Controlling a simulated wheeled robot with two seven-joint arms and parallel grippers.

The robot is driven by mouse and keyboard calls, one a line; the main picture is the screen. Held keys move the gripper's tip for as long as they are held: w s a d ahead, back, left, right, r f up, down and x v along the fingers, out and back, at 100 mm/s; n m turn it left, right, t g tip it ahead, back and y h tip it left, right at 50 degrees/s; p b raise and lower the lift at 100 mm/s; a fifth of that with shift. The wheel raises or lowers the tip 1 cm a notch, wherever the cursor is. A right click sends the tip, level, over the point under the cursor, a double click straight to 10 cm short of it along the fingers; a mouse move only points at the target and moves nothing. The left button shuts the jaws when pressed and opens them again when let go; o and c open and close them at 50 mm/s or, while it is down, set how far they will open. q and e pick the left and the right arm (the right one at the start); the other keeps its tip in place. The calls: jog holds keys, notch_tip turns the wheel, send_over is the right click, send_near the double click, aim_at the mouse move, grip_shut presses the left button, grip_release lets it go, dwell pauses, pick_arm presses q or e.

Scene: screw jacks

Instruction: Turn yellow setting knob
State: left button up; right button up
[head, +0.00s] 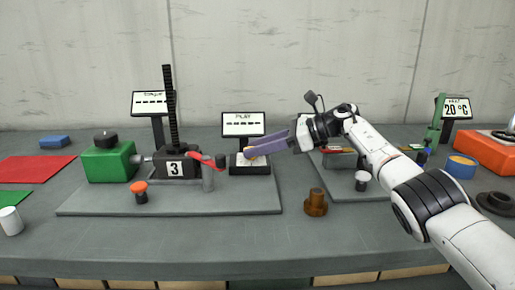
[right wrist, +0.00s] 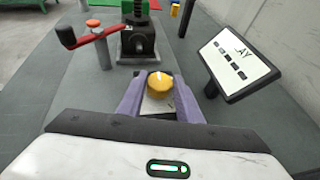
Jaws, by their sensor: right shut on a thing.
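The yellow setting knob (right wrist: 159,86) sits on a small panel between the purple fingers of my right gripper (right wrist: 159,100). The fingers are shut on it, one on each side. In the head view my right gripper (head: 249,152) reaches in from the right, and only a sliver of the knob shows at the fingertips. The knob's black base box (head: 249,168) stands below a tilted display (head: 243,124) with dashes on it. The display also shows in the right wrist view (right wrist: 235,58), to the right of the knob. My left gripper is in neither view.
Left of the knob stand a black jack block (head: 177,167) marked 3, a red crank (head: 206,160) and a green box (head: 109,162). A brown knob-shaped piece (head: 316,203) is on the table in front. The table's front left is mostly free.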

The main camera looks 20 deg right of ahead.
dwell(0.4)
jog(key=o, duration=1)
jog(key=shift+o, duration=0.2)
jog(key=v, duration=1)
jog(key=shift+s+d, duration=0.15)
